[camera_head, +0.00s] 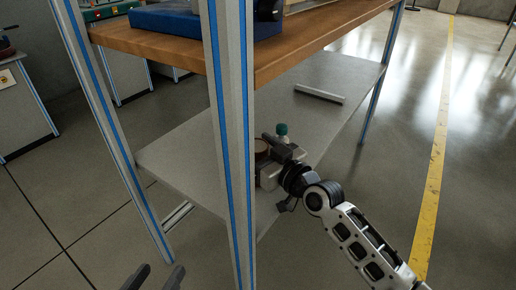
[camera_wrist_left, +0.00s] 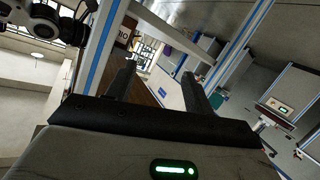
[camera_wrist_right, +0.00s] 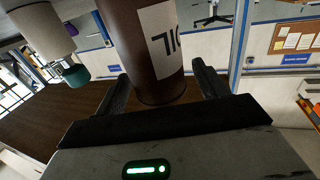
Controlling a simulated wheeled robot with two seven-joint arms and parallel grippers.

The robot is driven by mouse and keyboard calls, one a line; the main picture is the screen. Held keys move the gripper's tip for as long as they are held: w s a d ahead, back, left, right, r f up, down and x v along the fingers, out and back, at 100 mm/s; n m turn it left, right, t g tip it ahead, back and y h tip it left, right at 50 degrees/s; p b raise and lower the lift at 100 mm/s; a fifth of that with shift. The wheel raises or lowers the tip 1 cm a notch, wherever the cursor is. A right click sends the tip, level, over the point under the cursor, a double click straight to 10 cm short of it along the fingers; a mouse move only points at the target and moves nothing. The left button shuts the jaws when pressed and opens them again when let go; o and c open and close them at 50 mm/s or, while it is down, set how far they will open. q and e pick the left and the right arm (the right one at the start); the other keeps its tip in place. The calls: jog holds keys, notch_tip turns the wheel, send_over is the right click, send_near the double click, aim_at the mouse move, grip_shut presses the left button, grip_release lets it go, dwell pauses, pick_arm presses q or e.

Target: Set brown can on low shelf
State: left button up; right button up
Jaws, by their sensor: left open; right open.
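The brown can (camera_head: 261,146) is at the low grey shelf (camera_head: 190,150), partly hidden behind the front post and my right gripper. My right gripper (camera_head: 274,152) reaches in over this shelf from the right. In the right wrist view, which looks upside down, the can (camera_wrist_right: 140,40) with a white lettered label stands between the open fingers. I cannot tell whether they touch it, and its base is out of sight. My left gripper (camera_head: 151,278) is open and empty at the bottom edge, outside the shelf. The can also shows in the left wrist view (camera_wrist_left: 124,36).
A pale bottle with a teal cap (camera_head: 282,129) is close behind the can and right gripper. A light bar (camera_head: 319,94) lies farther back on the low shelf. The wooden top (camera_head: 300,45) hangs above. A blue-striped post (camera_head: 231,150) stands between my two grippers.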

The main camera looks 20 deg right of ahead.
pick_arm(q)
jog(key=shift+r, duration=0.15)
pick_arm(e)
jog(key=p+v, duration=0.1)
jog(key=v, duration=0.5)
jog(key=shift+s, duration=0.1)
pick_arm(q)
jog(key=shift+s+a+f+g+y+p, duration=0.1)
jog(key=shift+a+f+g+y+p, duration=0.05)
jog(key=shift+f+g+y+p, duration=0.15)
jog(key=shift+s+a+f+g+y+p, duration=0.1)
jog(key=shift+a+f+p, duration=0.1)
jog(key=shift+f, duration=0.2)
pick_arm(e)
jog(key=v, duration=0.5)
jog(key=shift+s+d+r, duration=0.1)
jog(key=shift+s+d, duration=0.1)
jog(key=shift+s, duration=0.15)
pick_arm(q)
jog(key=shift+w+r, duration=0.15)
jog(key=shift+w, duration=0.1)
